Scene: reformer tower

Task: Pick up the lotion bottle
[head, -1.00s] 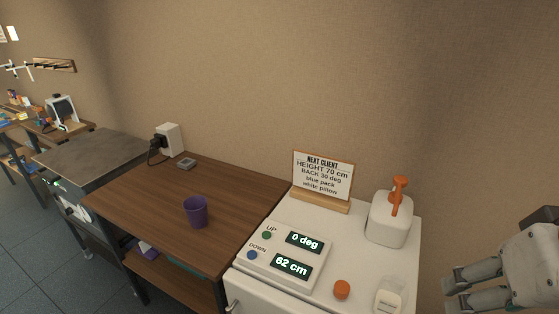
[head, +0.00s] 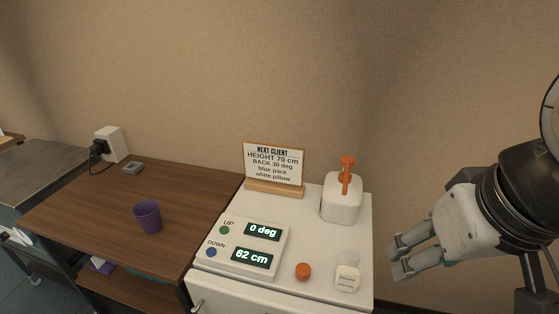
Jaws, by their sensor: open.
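The lotion bottle (head: 341,202) is a squat white bottle with an orange pump on top. It stands upright at the back right of the white cabinet top (head: 323,242), close to the wall. My gripper (head: 392,260) is at the right of the head view, to the right of the cabinet and apart from the bottle. Its fingers point left and it is open, with nothing seen between them.
A control panel (head: 241,248) reading 0 deg and 62 cm, an orange knob (head: 303,271) and a small white item (head: 347,277) are on the cabinet's front part. A sign (head: 274,167) stands left of the bottle. A purple cup (head: 148,217) stands on the brown table (head: 185,185).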

